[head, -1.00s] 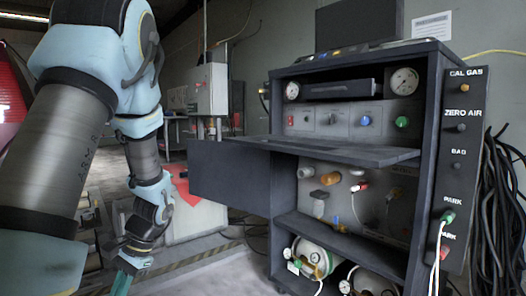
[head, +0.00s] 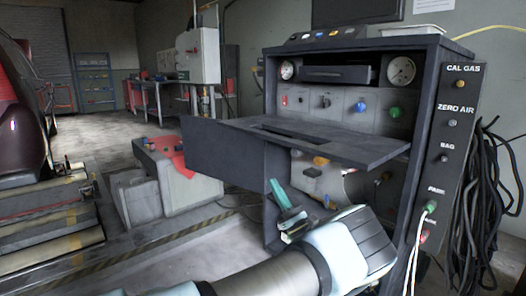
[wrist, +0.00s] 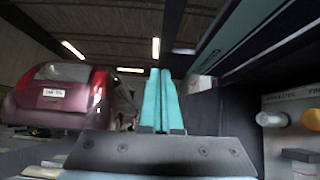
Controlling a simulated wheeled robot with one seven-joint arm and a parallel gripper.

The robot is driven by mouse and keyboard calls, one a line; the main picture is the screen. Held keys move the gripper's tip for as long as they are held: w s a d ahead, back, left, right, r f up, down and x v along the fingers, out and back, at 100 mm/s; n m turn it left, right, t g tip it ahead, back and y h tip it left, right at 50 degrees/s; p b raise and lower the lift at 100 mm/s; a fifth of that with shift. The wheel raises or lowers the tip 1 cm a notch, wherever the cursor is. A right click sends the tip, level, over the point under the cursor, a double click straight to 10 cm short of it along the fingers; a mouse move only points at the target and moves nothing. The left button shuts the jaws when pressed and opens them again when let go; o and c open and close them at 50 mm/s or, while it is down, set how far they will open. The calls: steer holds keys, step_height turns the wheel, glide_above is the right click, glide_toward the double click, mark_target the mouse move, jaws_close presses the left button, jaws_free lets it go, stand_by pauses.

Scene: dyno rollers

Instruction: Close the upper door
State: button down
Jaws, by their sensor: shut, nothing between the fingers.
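The dark cabinet (head: 431,120) has an open upper compartment with gauges, knobs and a black slot unit. A flat dark panel (head: 365,149) juts out level below that compartment; it looks like the upper door, folded down. A second dark panel (head: 222,160) stands upright, swung out to the left. My gripper (head: 279,194) is shut and empty, with teal fingers pointing up and left. In the head view it appears below the level panel, in front of the lower compartment. Contact with either panel cannot be told. The wrist view shows the fingers (wrist: 160,100) together, with dark panelling above right.
A grey box with a red cloth (head: 180,165) stands left of the cabinet. Black cables (head: 485,190) hang at its right. A dark red car (wrist: 60,95) shows at left in the wrist view. Floor between the rollers (head: 50,225) and cabinet is partly free.

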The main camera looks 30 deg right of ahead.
steer(key=s+r+x, duration=0.2)
steer(key=x, duration=1)
steer(key=shift+w+d+r+p, duration=0.15)
steer(key=shift+d+r+p, duration=0.1)
steer(key=shift+p, duration=0.1)
steer(key=shift+r, duration=0.1)
